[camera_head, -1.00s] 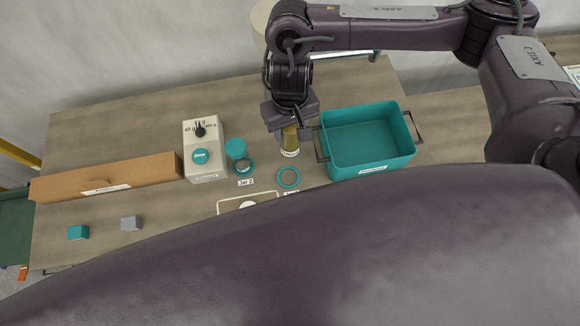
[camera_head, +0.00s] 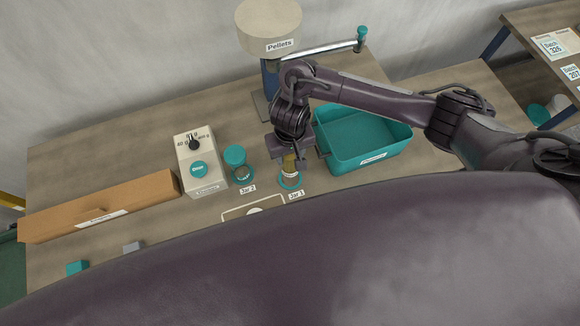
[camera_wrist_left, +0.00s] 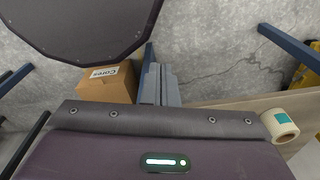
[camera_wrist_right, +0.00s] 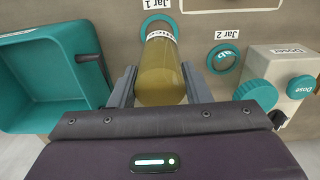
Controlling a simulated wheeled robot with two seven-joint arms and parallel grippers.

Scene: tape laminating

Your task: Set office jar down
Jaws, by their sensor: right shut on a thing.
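My right gripper (camera_head: 291,160) is shut on the office jar (camera_head: 290,167), an upright jar with yellowish contents and a white label. The right wrist view shows the jar (camera_wrist_right: 161,75) between the two fingers. The teal ring marked Jar 1 (camera_head: 290,184) lies at the jar's lower end; the right wrist view shows this ring (camera_wrist_right: 155,20) just beyond the jar. I cannot tell whether the jar touches the table. My left gripper (camera_wrist_left: 160,85) shows only in the left wrist view, fingers together with nothing visible between them.
A teal bin (camera_head: 365,145) stands close right of the right gripper. A teal-topped cylinder (camera_head: 235,155), the Jar 2 ring (camera_head: 244,175) and a white doser box (camera_head: 200,165) stand to the left. A long cardboard box (camera_head: 100,207) lies farther left. A pellet hopper (camera_head: 268,28) stands behind.

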